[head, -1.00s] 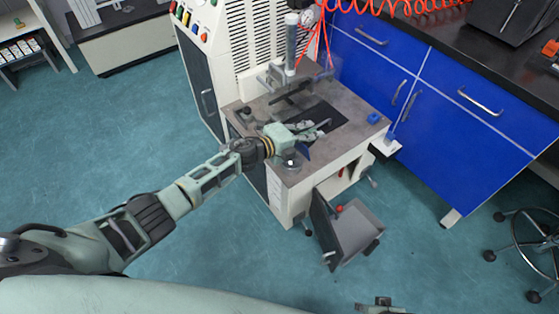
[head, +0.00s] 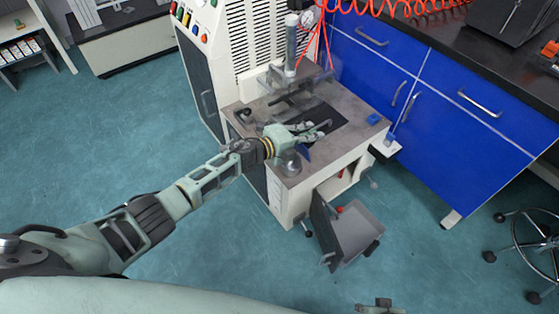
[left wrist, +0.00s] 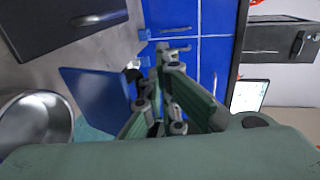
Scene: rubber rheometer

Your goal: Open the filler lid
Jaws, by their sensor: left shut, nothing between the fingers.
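My left gripper (head: 326,129) is above the worktop of the rheometer, fingers pointing right across it. It is shut and empty; its closed fingers (left wrist: 172,52) fill the middle of the left wrist view. A round, shiny metal vessel (head: 288,165) stands at the worktop's front edge, below the gripper, and shows at lower left in the wrist view (left wrist: 35,125). A blue panel (left wrist: 98,97) stands tilted beside it. I cannot tell for certain which part is the filler lid. Part of my right gripper (head: 380,305) shows at the bottom edge, its fingers unclear.
A dark plate with a metal handle (left wrist: 60,22) lies on the grey worktop (head: 350,105). A clear cylinder (head: 291,50) rises behind the gripper. A grey bin (head: 358,232) stands out in front of the machine. Blue cabinets (head: 450,105) stand to the right.

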